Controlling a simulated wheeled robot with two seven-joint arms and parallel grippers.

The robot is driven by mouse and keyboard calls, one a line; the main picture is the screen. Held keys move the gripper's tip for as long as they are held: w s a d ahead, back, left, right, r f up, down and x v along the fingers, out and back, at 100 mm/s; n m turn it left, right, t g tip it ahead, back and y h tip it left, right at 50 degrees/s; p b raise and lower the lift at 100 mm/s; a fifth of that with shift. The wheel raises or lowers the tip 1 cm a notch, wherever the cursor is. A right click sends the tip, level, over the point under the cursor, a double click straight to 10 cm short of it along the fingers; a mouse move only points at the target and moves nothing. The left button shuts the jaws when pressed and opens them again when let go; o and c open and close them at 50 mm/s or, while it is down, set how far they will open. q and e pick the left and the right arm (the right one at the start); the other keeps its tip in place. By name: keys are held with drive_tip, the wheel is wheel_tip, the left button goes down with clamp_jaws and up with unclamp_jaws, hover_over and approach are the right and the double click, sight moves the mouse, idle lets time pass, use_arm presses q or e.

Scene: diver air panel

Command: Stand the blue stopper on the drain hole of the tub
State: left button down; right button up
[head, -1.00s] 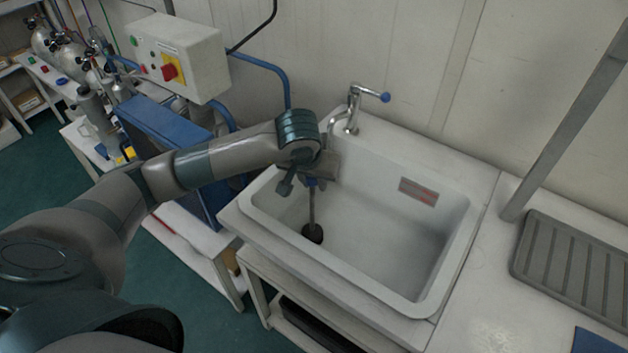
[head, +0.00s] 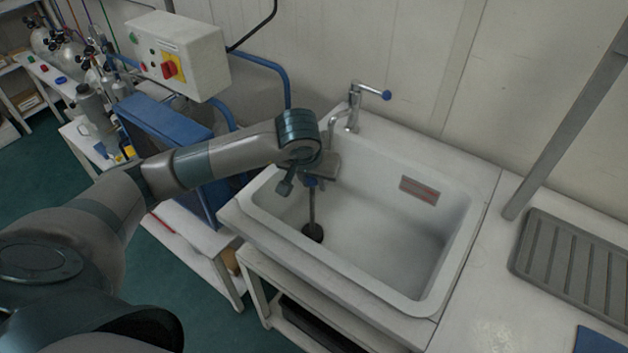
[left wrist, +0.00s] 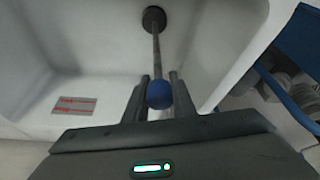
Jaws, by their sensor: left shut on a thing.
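The white tub (head: 385,245) is set in the bench under a tap. A long thin grey rod (head: 312,207) stands about upright in its left part, with a blue knob at the top and a dark round foot (head: 312,232) at the tub floor. This is the stopper, and its blue knob (left wrist: 159,95) shows between my fingers in the left wrist view. My left gripper (head: 311,182) is shut on the stopper near the knob. The drain hole is not visible; I cannot tell whether the foot covers it. My right gripper is not in view.
A tap (head: 352,108) with a blue-ended lever stands behind the tub. A grey ribbed mat (head: 575,268) lies on the bench at right, near a slanted post (head: 570,130). A control box (head: 178,55) and blue panel (head: 165,150) are at left.

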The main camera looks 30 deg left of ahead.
use_arm(q)
drive_tip(key=shift+s+a+f+b, duration=0.15)
drive_tip(key=shift+a+f+b, duration=0.05)
drive_tip(key=shift+f+b, duration=0.2)
drive_tip(key=shift+s+a+f+b, duration=0.15)
drive_tip(key=shift+f+b, duration=0.1)
drive_tip(key=shift+b, duration=0.25)
idle(0.4)
drive_tip(key=c, duration=0.8)
unclamp_jaws()
drive_tip(key=shift+f, duration=0.1)
drive_tip(key=shift+c, duration=0.2)
drive_tip(key=shift+w+d+r+p, duration=0.15)
drive_tip(key=shift+r+p, duration=0.25)
drive_tip(key=shift+r, duration=0.4)
drive_tip(key=shift+w+d+r+p, duration=0.1)
drive_tip(key=shift+r+p, duration=0.35)
drive_tip(key=shift+r, duration=0.4)
drive_tip(key=shift+w+d+r+p, duration=0.15)
drive_tip(key=shift+r+p, duration=0.25)
drive_tip(key=shift+r, duration=0.4)
drive_tip(key=shift+r+p, duration=1)
drive_tip(key=shift+r, duration=1.25)
drive_tip(key=shift+s, duration=0.1)
